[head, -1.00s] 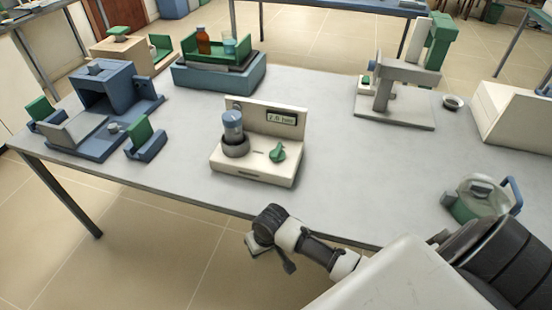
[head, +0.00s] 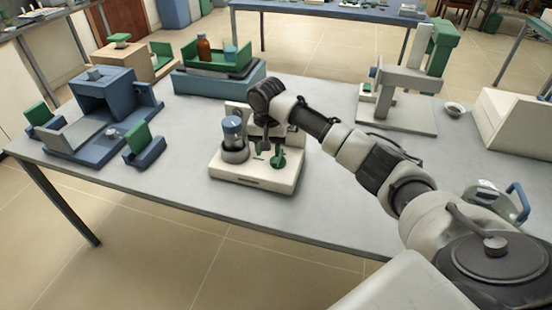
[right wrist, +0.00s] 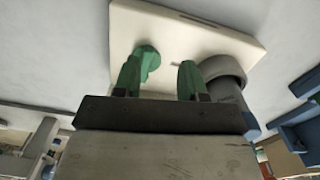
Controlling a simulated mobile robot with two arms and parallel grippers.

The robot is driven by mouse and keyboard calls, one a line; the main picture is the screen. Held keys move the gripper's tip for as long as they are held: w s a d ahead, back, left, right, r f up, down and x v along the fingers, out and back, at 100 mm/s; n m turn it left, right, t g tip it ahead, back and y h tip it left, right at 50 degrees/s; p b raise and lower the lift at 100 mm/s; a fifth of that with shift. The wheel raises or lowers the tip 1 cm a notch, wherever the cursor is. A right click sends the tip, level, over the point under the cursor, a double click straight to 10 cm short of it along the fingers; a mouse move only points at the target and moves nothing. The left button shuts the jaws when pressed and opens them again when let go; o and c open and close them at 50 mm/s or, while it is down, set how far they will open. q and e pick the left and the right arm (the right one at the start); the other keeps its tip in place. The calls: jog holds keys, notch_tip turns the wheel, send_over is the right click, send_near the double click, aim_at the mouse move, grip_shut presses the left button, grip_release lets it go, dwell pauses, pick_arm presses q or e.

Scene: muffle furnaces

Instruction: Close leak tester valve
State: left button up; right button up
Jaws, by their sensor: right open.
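The leak tester (head: 255,182) is a cream box near the middle of the table, with an upright back panel largely hidden by my right arm. Its green valve knob (head: 279,158) is on the right of the top face. A blue-grey vial (head: 232,130) stands in a dark ring on the left. My right gripper (head: 268,147) points down over the tester, open, close to the knob. In the right wrist view, the knob (right wrist: 148,59) shows just past the left fingertip; the gap between the fingers (right wrist: 160,78) looks empty. Contact cannot be told. My left gripper is out of view.
A blue device (head: 105,90) with green-tipped parts stands at left. A blue tray unit (head: 215,82) with bottles is behind. A cream stand (head: 395,112) is at back right, and a green-and-grey device (head: 492,200) lies at right. The table front is clear.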

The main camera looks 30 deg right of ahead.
jog(key=w+d+r+m, duration=0.1)
jog(key=d+r+m, duration=0.1)
jog(key=d+r, duration=0.2)
jog(key=f, duration=1)
jog(key=shift+w+a+f, duration=0.15)
jog(key=shift+a+f, duration=0.15)
jog(key=shift+f, duration=0.1)
grip_shut()
